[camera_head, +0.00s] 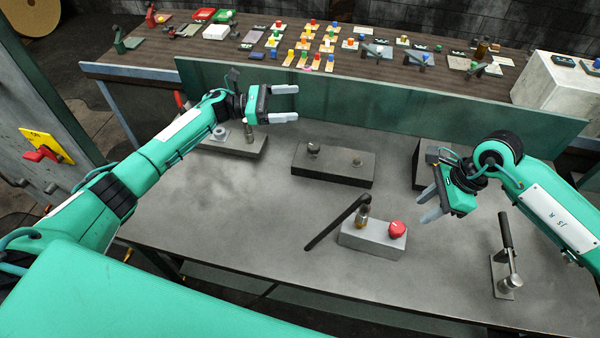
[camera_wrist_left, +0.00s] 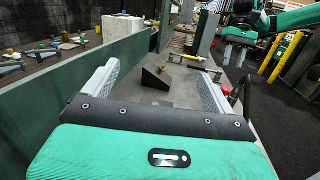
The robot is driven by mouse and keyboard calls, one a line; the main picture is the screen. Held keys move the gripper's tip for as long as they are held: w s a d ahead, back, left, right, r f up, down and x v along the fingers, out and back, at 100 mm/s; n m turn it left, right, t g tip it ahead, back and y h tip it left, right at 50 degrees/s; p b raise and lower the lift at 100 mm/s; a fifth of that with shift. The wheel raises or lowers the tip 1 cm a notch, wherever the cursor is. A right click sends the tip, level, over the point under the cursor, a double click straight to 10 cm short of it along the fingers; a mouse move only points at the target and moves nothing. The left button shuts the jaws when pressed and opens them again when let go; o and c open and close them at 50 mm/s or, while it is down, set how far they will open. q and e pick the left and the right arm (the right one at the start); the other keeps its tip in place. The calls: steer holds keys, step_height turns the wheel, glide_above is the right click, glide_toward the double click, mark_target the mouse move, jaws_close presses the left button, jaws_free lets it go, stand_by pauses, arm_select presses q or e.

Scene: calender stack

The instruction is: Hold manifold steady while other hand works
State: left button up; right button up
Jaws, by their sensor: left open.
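A light grey block (camera_head: 372,241) with a brass-and-steel fitting (camera_head: 362,214) and a red knob (camera_head: 397,229) stands on the table; it may be the manifold, but I cannot be sure. My left gripper (camera_head: 287,103) is open and empty, raised above the back left of the table, well apart from this block. In the left wrist view its fingers (camera_wrist_left: 158,76) are spread with nothing gripped. My right gripper (camera_head: 424,206) is open and empty, above and to the right of the red knob.
A dark block with two fittings (camera_head: 333,166) stands at the back middle, another block (camera_head: 240,143) under my left gripper. A plate with a black-handled lever (camera_head: 505,262) is at the right. A green panel (camera_head: 390,108) separates a rear bench. The front left tabletop is clear.

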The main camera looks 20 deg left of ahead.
arm_select(q)
steer(key=s+d+f+m+g, duration=0.25)
steer(key=s+d+f, duration=0.25)
steer(key=s+f, duration=0.6)
steer(key=g, duration=0.3)
glide_toward(349, 224)
steer(key=a, duration=0.2)
steer(key=w+a+f, duration=0.1)
steer(key=shift+a+m, duration=0.35)
steer(key=shift+s+d, duration=0.15)
steer(key=shift+d, duration=0.1)
steer(key=d, duration=1.3)
steer(key=shift+s+d, duration=0.15)
